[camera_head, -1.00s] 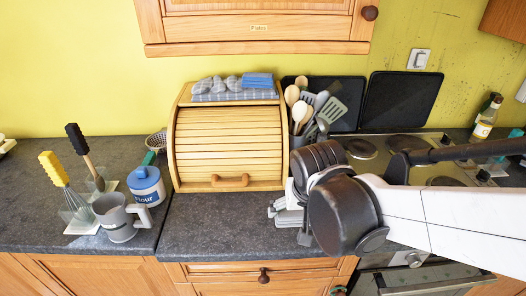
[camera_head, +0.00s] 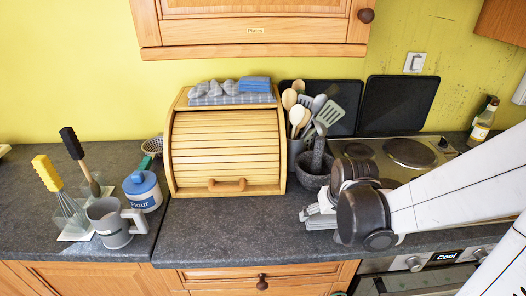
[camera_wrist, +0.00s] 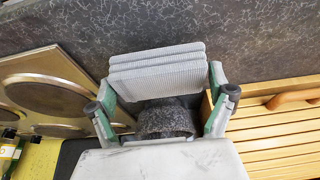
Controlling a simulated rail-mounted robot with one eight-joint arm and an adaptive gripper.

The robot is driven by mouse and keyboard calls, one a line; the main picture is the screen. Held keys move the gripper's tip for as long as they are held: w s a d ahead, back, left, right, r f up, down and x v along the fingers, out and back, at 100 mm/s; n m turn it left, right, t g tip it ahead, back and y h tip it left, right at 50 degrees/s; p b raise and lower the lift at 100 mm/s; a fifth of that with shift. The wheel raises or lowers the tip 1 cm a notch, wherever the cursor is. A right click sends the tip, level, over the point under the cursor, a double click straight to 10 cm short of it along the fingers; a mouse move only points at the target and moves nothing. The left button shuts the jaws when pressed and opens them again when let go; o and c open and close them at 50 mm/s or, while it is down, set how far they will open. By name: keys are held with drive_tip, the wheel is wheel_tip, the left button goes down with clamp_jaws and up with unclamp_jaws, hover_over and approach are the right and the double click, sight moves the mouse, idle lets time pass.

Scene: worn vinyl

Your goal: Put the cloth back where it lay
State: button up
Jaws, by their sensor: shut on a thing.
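My gripper (camera_wrist: 162,108) is shut on a folded pale grey cloth (camera_wrist: 158,70), which looks ribbed and lies in several layers between the green-lined fingers. In the head view the cloth (camera_head: 320,222) shows as a pale bundle just left of my dark wrist, over the counter to the right of the bread bin. My wrist hides part of it and of the gripper. I cannot tell whether the cloth touches the counter.
The wooden bread bin (camera_head: 226,150) carries a checked cloth piece and a blue one (camera_head: 255,84) on top. A dark stone mortar (camera_head: 313,176) stands close behind my gripper, near the utensil pot. The hob (camera_head: 408,152) is at right. The counter (camera_head: 225,230) before the bin is clear.

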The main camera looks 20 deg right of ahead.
sight(324, 222)
drive_tip(key=shift+f, duration=1.65)
drive_tip(key=shift+b, duration=0.3)
drive_tip(key=shift+f, duration=0.2)
drive_tip(key=o, duration=0.9)
drive_tip(key=shift+c, duration=0.2)
drive_tip(key=shift+r, duration=0.1)
